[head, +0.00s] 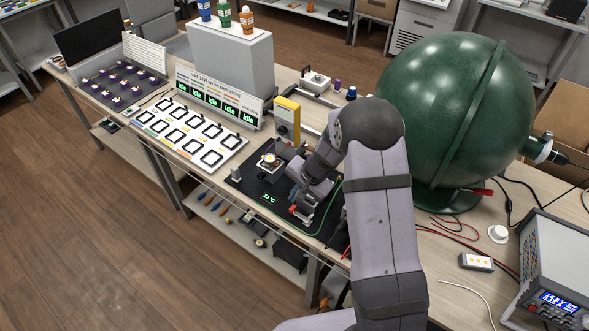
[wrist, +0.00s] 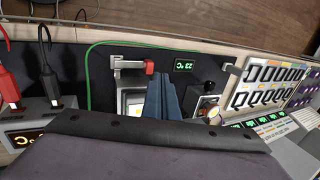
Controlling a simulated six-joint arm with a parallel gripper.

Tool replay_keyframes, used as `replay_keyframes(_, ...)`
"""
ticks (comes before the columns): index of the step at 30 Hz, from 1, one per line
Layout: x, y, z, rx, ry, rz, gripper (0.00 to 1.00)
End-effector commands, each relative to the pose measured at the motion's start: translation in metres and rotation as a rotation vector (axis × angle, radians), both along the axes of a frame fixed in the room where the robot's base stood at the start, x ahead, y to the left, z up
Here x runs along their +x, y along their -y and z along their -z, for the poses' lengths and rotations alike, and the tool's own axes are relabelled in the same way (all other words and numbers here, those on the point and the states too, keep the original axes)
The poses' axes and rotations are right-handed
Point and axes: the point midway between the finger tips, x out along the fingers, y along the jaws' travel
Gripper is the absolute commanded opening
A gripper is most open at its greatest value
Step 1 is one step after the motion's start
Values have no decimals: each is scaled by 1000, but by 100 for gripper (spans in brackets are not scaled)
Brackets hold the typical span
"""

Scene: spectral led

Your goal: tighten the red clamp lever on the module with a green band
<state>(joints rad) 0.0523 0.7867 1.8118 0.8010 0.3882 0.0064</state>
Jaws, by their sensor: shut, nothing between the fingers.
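The red clamp lever (wrist: 149,67) shows in the wrist view at the end of a grey clamp (wrist: 128,66). It also shows in the head view as a small red piece (head: 293,209), partly hidden by my gripper. A pale module with a yellow spot (wrist: 133,103) lies beside the clamp; I cannot make out a green band on it. My gripper (wrist: 166,82) is shut and empty, its blue-grey fingers just beside the lever; contact cannot be told. In the head view my gripper (head: 302,208) is low over the black mat (head: 245,183).
A temperature display (wrist: 184,65) and a green wire (wrist: 100,44) lie near the clamp. Another fixture (head: 268,162) stands further back on the mat. A yellow instrument (head: 287,118), a tray of square frames (head: 190,133) and a large green sphere (head: 440,110) stand around.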

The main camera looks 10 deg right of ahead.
Motion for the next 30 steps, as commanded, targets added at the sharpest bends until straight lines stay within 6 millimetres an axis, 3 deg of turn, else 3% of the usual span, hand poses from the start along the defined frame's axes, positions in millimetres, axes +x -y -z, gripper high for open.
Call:
replay_keyframes(6,3,-1,-47,0,10,-2,0)
replay_keyframes(15,3,-1,-90,1,8,-2,0)
replay_keyframes(21,2,-1,-102,0,5,-1,0)
replay_keyframes(30,2,-1,-103,1,5,-1,0)
